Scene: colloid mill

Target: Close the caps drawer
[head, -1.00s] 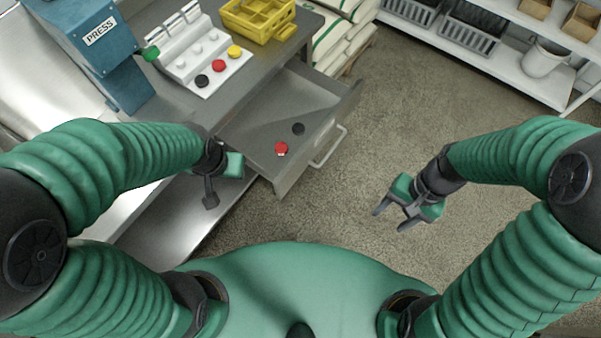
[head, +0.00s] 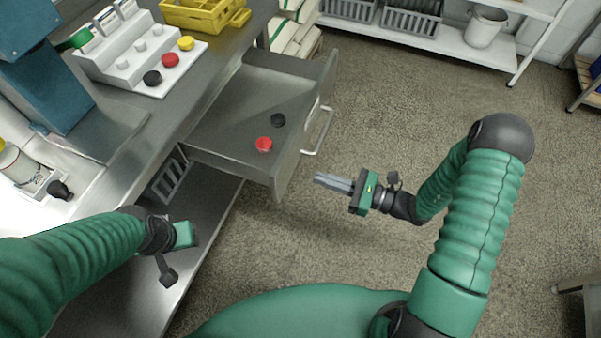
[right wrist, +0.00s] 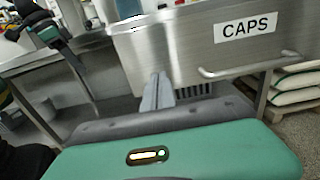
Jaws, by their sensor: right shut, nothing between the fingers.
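The caps drawer (head: 235,112) is a grey metal drawer pulled out from under the bench, with a red cap (head: 264,144) and a black cap (head: 278,120) inside. Its bar handle (head: 319,132) is on the outer front. In the right wrist view the drawer front (right wrist: 190,45) shows its CAPS label, with the handle (right wrist: 250,66) below it. My right gripper (head: 318,179) is shut and empty, in front of the drawer near its front corner and apart from it in the head view. My left gripper (head: 172,255) is low beside the bench's lower shelf; its fingers are not clear.
The bench top holds a white stepped stand (head: 140,50) with coloured caps, a yellow crate (head: 205,14) and a blue press (head: 45,85). White sacks (head: 293,40) and a rack with a bucket (head: 486,27) stand behind. The floor right of the drawer is clear.

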